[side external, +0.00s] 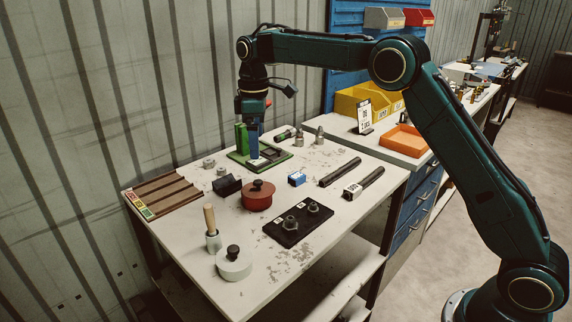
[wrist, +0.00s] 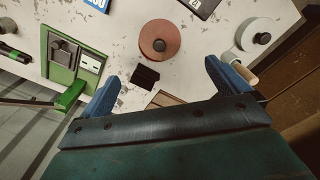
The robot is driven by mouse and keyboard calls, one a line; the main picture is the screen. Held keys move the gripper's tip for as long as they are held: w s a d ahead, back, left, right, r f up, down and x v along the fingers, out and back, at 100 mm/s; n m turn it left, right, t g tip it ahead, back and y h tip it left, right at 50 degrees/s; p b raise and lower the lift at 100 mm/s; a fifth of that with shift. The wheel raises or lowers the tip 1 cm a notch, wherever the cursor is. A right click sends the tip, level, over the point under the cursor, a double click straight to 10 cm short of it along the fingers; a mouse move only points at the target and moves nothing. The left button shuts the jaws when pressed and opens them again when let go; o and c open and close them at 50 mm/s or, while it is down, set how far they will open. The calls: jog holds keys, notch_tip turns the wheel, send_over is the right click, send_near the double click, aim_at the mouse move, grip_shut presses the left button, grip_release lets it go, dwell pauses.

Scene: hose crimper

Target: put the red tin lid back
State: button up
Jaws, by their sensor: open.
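The red tin (side external: 258,195) stands on the white table near its middle; it is round, with a dark knob on top. In the wrist view the red top (wrist: 157,50) lies ahead of my fingers. I cannot tell a seam between lid and tin. My gripper (side external: 253,152) points down behind and left of the red tin, apart from it, by the green crimper (side external: 240,158). In the wrist view my gripper (wrist: 162,74) has its two blue fingers wide apart, with nothing held; a small black block (wrist: 146,76) shows on the table between them.
A pale tin (side external: 233,266) with a black knob and a wooden-handled tool (side external: 210,222) stand at the front left. A black plate with nuts (side external: 290,230), a blue box (side external: 297,178) and dark rods (side external: 340,171) lie to the right. A brown grooved rack (side external: 168,190) lies left.

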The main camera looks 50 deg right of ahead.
jog(key=s+d+r+m+t, duration=0.1)
jog(key=s+r+m, duration=0.1)
jog(key=s+r, duration=0.55)
jog(key=s+d+r+m+t, duration=0.15)
jog(key=s+r, duration=0.25)
jog(key=s, duration=0.7)
jog(key=s+f+m+t, duration=0.1)
jog(key=s+f+m, duration=0.1)
jog(key=s, duration=0.8)
jog(key=s+f+m+t, duration=0.2)
jog(key=s+f, duration=0.3)
jog(key=s, duration=0.6)
jog(key=shift+s+d+f+m, duration=0.2)
jog(key=shift+s+m, duration=0.1)
jog(key=shift+m, duration=0.45)
